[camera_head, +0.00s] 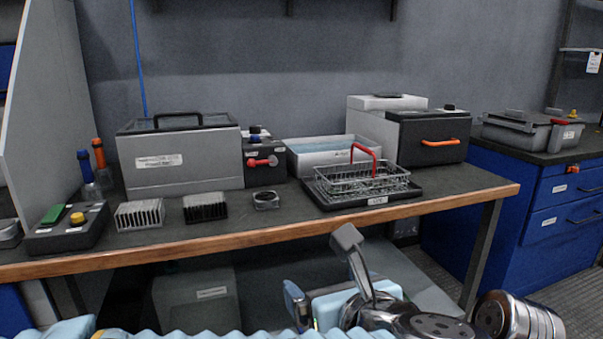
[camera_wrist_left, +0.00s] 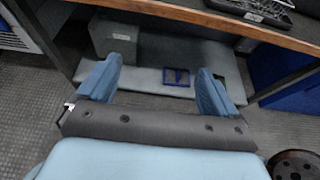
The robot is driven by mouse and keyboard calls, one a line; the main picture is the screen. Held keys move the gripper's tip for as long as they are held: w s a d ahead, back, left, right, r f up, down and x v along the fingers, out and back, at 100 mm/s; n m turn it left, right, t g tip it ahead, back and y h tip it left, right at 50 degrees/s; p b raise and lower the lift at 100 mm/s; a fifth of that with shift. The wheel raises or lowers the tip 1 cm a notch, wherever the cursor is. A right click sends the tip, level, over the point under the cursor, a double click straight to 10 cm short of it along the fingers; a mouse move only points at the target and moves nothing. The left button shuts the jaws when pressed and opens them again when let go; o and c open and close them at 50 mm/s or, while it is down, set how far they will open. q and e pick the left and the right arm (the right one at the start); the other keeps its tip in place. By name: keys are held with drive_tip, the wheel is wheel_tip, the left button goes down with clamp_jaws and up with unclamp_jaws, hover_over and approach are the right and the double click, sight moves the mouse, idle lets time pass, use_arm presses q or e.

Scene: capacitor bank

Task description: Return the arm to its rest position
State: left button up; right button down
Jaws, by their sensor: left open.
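My left gripper (camera_head: 300,302) is low in the head view, in front of the workbench (camera_head: 250,232) and below its wooden front edge. In the left wrist view the two blue fingers of this gripper (camera_wrist_left: 156,84) stand wide apart, with nothing between them. Beyond them show the floor and the bench's lower shelf (camera_wrist_left: 150,90). The gripper is apart from the bench and everything on it. My pale blue arm sleeve fills the bottom of the head view. My right gripper is not seen in either view.
A blue cabinet (camera_head: 560,200) stands at right. The floor before the bench is open.

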use_arm(q)
drive_tip(key=w+a+f+n+g+h+p, duration=0.15)
drive_tip(key=f+n+g, duration=0.3)
drive_tip(key=f, duration=0.95)
drive_tip(key=w+a+f+n+g+h+p, duration=0.1)
drive_tip(key=w+a+f+n+g, duration=0.3)
drive_tip(key=f, duration=1.1)
drive_tip(key=s+a+f+n+g+h+p, duration=0.1)
drive_tip(key=s+a+f+n+h, duration=0.1)
drive_tip(key=f+n, duration=0.5)
drive_tip(key=s+a+f+n+g+h, duration=0.1)
drive_tip(key=s+a+f+n+h, duration=0.1)
drive_tip(key=s+f+n, duration=0.3)
drive_tip(key=s+a+f+n+g+h+p, duration=0.1)
drive_tip(key=s+a+f+n, duration=0.3)
drive_tip(key=f+n, duration=0.5)
drive_tip(key=n+g+h, duration=0.1)
drive_tip(key=n, duration=0.2)
drive_tip(key=shift+a+p, duration=0.2)
drive_tip(key=shift+p, duration=0.15)
